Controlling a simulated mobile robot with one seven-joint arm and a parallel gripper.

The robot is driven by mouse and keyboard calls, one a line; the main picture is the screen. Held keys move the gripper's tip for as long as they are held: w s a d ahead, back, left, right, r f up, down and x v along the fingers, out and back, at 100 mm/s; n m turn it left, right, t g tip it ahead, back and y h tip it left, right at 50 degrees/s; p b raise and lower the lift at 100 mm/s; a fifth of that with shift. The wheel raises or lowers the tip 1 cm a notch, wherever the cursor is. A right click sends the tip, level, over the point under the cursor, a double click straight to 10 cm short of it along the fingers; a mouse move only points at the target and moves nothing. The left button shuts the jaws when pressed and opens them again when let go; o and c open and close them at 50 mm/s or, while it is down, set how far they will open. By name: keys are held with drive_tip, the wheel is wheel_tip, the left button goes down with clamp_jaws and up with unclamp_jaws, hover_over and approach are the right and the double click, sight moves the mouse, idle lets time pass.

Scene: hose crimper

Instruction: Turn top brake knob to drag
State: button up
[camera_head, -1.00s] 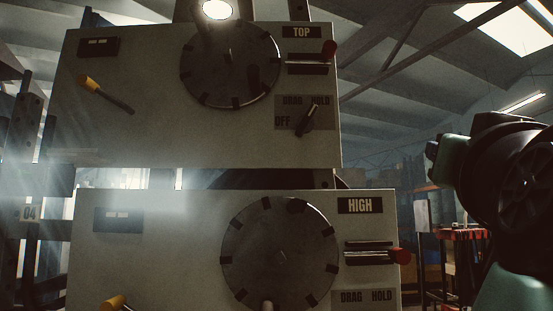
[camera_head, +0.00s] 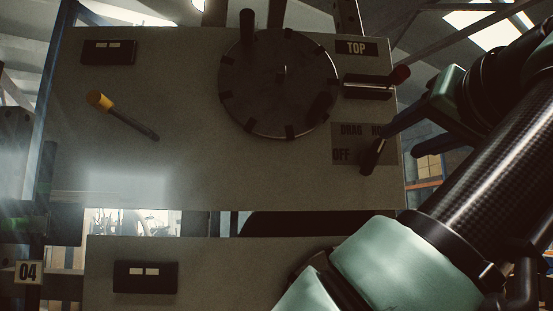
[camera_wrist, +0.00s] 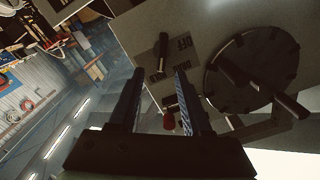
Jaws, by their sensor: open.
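The top brake knob (camera_head: 372,157) is a small black lever on the TOP panel (camera_head: 200,160), beside the labels OFF, DRAG and HOLD. It slants from lower left to upper right; I cannot tell which end is the pointer. My gripper (camera_head: 399,143) is open and empty, just right of the knob, with one finger covering part of HOLD. In the wrist view, the knob (camera_wrist: 161,50) shows ahead of my open gripper (camera_wrist: 159,74), between the lines of the two fingers. Contact is not visible.
A large dark dial (camera_head: 280,85) with protruding handles is left of the knob. A red-tipped slider (camera_head: 399,74) is just above it; its red tip (camera_wrist: 169,118) shows between the fingers. A yellow-tipped lever (camera_head: 120,114) is far left. A lower panel (camera_head: 220,275) is partly hidden.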

sight(378, 152)
drive_tip(key=w+p, duration=0.1)
drive_tip(key=w, duration=0.1)
drive_tip(key=w+p, duration=0.1)
drive_tip(key=w, duration=0.1)
drive_tip(key=w+p, duration=0.1)
drive_tip(key=w, duration=0.1)
drive_tip(key=shift+w+a+r, duration=0.25)
drive_tip(key=shift+w+a, duration=0.05)
drive_tip(key=shift+a, duration=0.1)
drive_tip(key=shift+w+d+f+p, duration=0.1)
drive_tip(key=shift+w+f+p, duration=0.05)
drive_tip(key=shift+w+p, duration=0.5)
drive_tip(key=shift+w+f, duration=0.1)
drive_tip(key=shift+w, duration=0.15)
clamp_jaws()
